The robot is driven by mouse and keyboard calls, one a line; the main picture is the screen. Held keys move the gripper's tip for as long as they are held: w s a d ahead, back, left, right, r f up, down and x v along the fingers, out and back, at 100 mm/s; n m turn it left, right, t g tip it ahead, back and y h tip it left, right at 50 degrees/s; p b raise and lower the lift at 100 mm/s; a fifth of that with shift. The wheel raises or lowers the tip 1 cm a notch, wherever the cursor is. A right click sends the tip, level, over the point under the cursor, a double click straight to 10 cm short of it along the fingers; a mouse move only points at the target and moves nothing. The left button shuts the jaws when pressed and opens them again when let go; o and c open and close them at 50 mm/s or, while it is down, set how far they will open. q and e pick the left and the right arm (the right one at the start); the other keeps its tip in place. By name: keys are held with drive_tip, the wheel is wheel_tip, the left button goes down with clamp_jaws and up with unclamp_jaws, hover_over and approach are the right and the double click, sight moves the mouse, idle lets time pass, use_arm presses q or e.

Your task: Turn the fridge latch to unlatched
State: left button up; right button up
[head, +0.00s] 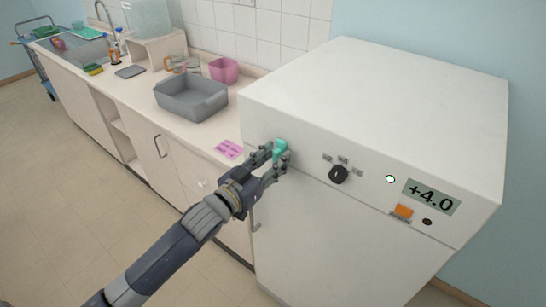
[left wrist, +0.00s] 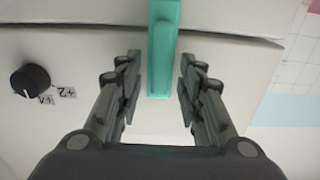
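The white fridge (head: 400,110) stands at the right in the head view. Its teal latch (head: 281,147) is on the upper left of the front. In the left wrist view the latch (left wrist: 163,50) is a straight teal bar, running down from the top edge across the seam. My left gripper (head: 272,156) is at the latch. In the left wrist view its fingers (left wrist: 160,75) are spread on either side of the bar, with a visible gap on each side. My right gripper is not in view.
A black knob (head: 338,174) sits right of the latch, then a green light (head: 390,179), a +4.0 display (head: 432,196) and an orange switch (head: 403,211). A grey basin (head: 190,98) and a pink note (head: 229,149) are on the counter at left.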

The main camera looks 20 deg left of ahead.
use_arm(q)
drive_tip(key=c, duration=0.8)
clamp_jaws()
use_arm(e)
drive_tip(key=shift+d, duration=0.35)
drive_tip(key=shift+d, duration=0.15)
use_arm(q)
drive_tip(key=shift+m, duration=0.4)
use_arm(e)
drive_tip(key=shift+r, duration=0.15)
use_arm(q)
drive_tip(key=m, duration=0.5)
drive_tip(key=d+f+m, duration=0.1)
drive_tip(key=m, duration=0.5)
drive_tip(key=m+p, duration=0.1)
drive_tip(key=m, duration=0.5)
drive_tip(key=shift+s+d+f, duration=0.3)
drive_tip(key=shift+s, duration=0.05)
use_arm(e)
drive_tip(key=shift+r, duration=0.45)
